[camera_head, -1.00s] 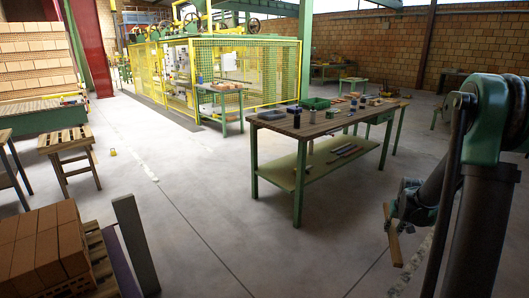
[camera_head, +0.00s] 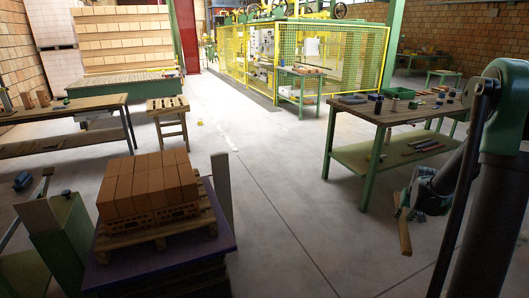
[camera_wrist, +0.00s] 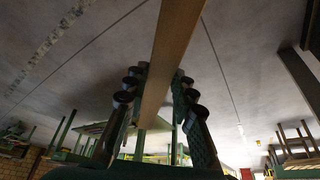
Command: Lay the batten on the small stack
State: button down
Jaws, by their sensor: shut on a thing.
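The batten (camera_head: 404,236) is a thin wooden strip. My gripper (camera_head: 408,203) is shut on it at the right of the head view, with much of the strip hanging below the fingers. In the wrist view the batten (camera_wrist: 176,45) runs from the top edge down between the fingers of my gripper (camera_wrist: 157,98). The small stack (camera_head: 148,187) is a block of orange-brown bricks on a wooden pallet (camera_head: 170,232), at the front left. My gripper is well to the right of the stack, apart from it.
The pallet rests on a purple-topped stand (camera_head: 215,250), with a grey upright post (camera_head: 222,183) at its right. A green workbench (camera_head: 365,158) with tools stands behind my gripper. A green box-like stand (camera_head: 65,235) is left of the pallet. Open floor (camera_head: 290,225) lies between stack and gripper.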

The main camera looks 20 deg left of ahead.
aim_at(134, 172)
jog(key=u, duration=0.4)
jog(key=k+j+u, duration=0.1)
jog(key=u, duration=0.25)
jog(key=k+j+u, duration=0.1)
jog(key=u, duration=0.7)
